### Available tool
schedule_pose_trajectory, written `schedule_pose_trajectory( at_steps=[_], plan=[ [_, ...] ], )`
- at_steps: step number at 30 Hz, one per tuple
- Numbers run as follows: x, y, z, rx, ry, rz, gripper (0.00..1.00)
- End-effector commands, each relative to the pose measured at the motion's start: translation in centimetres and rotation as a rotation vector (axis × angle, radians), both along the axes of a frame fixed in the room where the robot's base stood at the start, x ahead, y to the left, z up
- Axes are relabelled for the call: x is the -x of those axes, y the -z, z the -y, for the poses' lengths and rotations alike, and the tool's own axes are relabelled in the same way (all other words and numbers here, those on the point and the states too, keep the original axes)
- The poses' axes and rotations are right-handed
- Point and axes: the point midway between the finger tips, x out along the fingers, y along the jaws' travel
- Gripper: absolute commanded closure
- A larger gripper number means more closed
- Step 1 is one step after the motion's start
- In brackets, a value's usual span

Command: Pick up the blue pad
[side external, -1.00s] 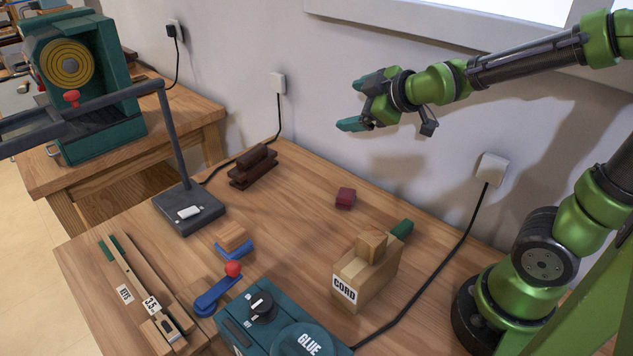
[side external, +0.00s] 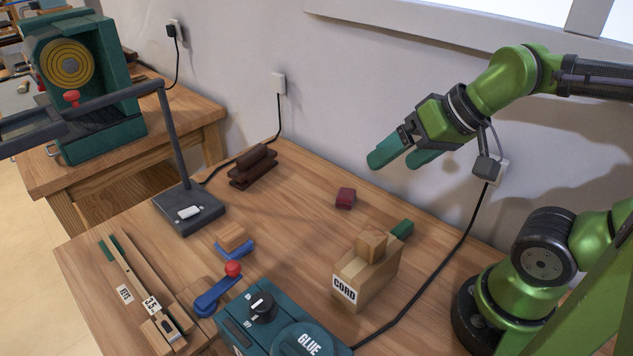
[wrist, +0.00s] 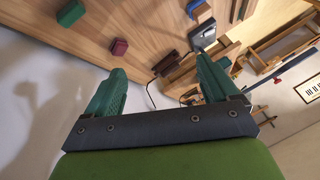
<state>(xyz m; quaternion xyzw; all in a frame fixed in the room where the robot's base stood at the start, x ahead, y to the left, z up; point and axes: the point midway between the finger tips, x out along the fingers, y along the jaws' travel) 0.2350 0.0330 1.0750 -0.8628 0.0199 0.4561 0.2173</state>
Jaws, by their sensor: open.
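The blue pad (side external: 240,251) lies on the wooden bench in the side external view, left of the middle.
A dark post base (side external: 174,216) is behind the pad at left. A CORD block (side external: 351,285) and maroon cube (side external: 345,197) lie right. Bench between is clear.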

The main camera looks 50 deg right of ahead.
Motion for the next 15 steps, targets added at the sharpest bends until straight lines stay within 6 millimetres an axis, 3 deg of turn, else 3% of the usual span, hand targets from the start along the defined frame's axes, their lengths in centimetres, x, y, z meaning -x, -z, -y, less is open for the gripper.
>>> schedule_pose_trajectory(
  at_steps=[6,10,15],
  plan=[
    [0.0,0.0,-0.1,0.0,-0.004,0.0,0.13],
    [-0.3,1.2,-0.7,0.002,-0.031,-0.055,0.13],
    [-4.0,1.4,-2.6,0.027,-0.107,-0.152,0.13]
  ],
)
